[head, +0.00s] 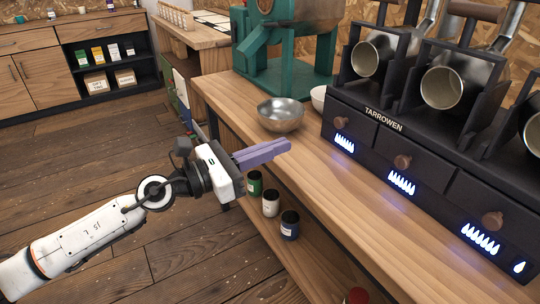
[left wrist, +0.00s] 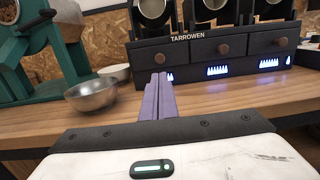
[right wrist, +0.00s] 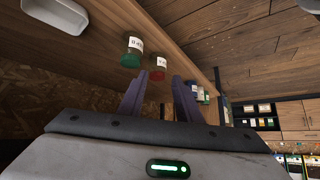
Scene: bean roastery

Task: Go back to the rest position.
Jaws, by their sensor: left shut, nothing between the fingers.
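My left gripper (head: 262,153) reaches in from the left in the head view, at the front edge of the wooden counter (head: 300,165). Its purple fingers are together and hold nothing; they show the same way in the left wrist view (left wrist: 160,97). My right gripper (right wrist: 158,97) does not show in the head view. In the right wrist view its two purple fingers stand apart with a gap between them, and nothing is held. Jars with green (right wrist: 131,54) and red (right wrist: 157,68) ends show beyond the fingers there.
A metal bowl (head: 280,114) and a white bowl (head: 319,98) stand on the counter near a green machine (head: 285,72). A black TARROWEN roaster (head: 400,150) fills the right. Jars (head: 289,225) stand on the shelf below the counter. The floor (head: 90,185) at left is clear.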

